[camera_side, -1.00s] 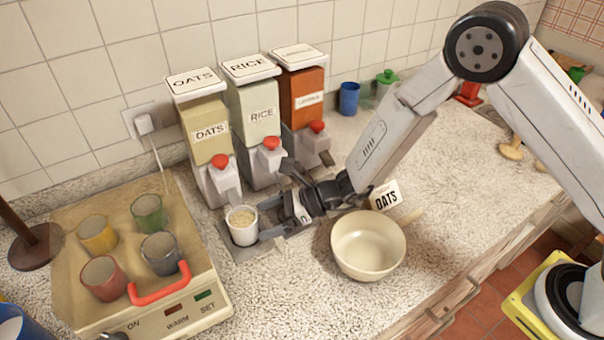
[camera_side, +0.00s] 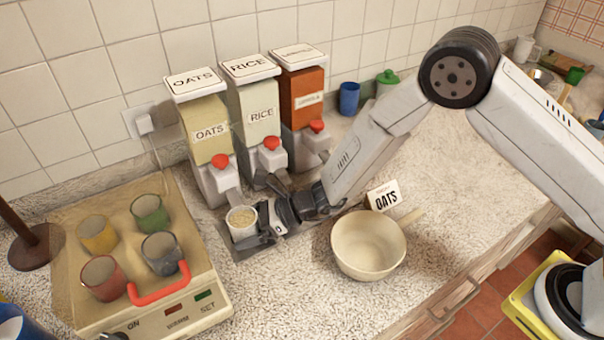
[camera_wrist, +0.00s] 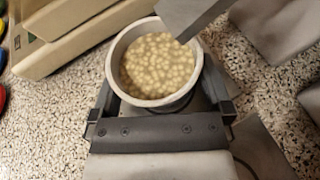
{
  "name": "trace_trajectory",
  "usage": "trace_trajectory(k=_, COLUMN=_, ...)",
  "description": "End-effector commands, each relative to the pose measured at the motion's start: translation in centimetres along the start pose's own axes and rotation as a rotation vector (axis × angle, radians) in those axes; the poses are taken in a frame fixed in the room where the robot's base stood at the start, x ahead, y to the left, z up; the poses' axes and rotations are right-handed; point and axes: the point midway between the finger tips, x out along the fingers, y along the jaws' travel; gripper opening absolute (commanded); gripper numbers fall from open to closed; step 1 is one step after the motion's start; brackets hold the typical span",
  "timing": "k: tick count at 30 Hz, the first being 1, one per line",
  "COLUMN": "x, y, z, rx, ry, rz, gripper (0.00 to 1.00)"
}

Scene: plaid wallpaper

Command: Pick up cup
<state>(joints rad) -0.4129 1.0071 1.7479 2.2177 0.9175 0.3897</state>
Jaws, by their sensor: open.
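A small white cup (camera_side: 241,231) filled with pale oats stands upright below the spout of the oats dispenser (camera_side: 208,134). My gripper (camera_side: 262,228) is low at the cup's right side in the side view. In the wrist view its two fingers (camera_wrist: 160,98) are open, one on each side of the cup. I cannot tell whether either finger touches it. The cup's lower part is mostly hidden by the gripper.
A rice dispenser (camera_side: 257,120) and a red-brown dispenser (camera_side: 301,100) stand beside the oats one. A warmer (camera_side: 160,318) with several coloured cups is at left.

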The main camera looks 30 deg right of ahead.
Motion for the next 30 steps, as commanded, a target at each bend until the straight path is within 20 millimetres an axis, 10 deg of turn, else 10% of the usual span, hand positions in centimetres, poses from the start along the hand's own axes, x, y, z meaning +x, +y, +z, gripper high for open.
trace_trajectory(k=8, x=-0.03, y=-0.01, z=0.02, rx=0.000, ry=0.000, rz=0.000, gripper=1.00)
trace_trajectory(k=17, x=-0.04, y=-0.03, z=0.08, rx=-0.001, ry=-0.002, rz=0.000, gripper=0.08)
trace_trajectory(k=30, x=-0.08, y=-0.02, z=0.18, rx=-0.001, ry=-0.001, rz=0.000, gripper=0.07)
